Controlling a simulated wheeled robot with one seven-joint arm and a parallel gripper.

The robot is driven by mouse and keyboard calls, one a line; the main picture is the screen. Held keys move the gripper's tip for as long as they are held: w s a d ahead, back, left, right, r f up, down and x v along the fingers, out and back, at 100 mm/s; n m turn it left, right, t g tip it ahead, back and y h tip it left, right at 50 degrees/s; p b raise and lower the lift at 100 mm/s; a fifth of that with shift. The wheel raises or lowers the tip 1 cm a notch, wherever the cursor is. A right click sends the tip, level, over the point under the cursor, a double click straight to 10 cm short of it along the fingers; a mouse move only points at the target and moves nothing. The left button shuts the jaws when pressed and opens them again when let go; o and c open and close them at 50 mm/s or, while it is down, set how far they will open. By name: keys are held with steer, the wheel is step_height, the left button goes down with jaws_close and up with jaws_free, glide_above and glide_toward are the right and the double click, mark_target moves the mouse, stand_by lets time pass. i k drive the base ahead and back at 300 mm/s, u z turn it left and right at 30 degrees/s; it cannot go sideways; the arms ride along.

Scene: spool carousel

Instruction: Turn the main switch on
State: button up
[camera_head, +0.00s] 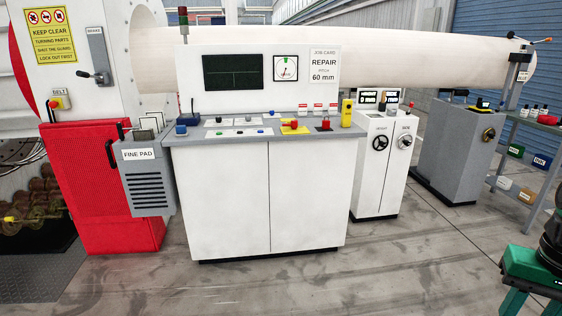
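The control console (222,195) stands in the middle, a white cabinet with a grey sloped desk and an upright panel. No label that reads as main switch can be made out. On the right of the desk is a yellow plate with a red knob (294,126). Beside it is a dark-based red control (324,125). A tall yellow box (347,112) stands at the desk's right end. Several small red-marked labels line the desk's back edge, too small to read. Which control is the main switch, and its position, I cannot tell. My gripper is not in view.
A red cabinet (108,190) and grey FINE PAD box (150,190) stand left. A white handwheel cabinet (380,170) and grey pedestal (455,155) stand right. A long pale roller (330,58) runs behind. A green stand (530,268) is lower right. Floor before the console is clear.

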mark_target(293, 125)
steer(key=i, duration=1)
steer(key=u, duration=0.25)
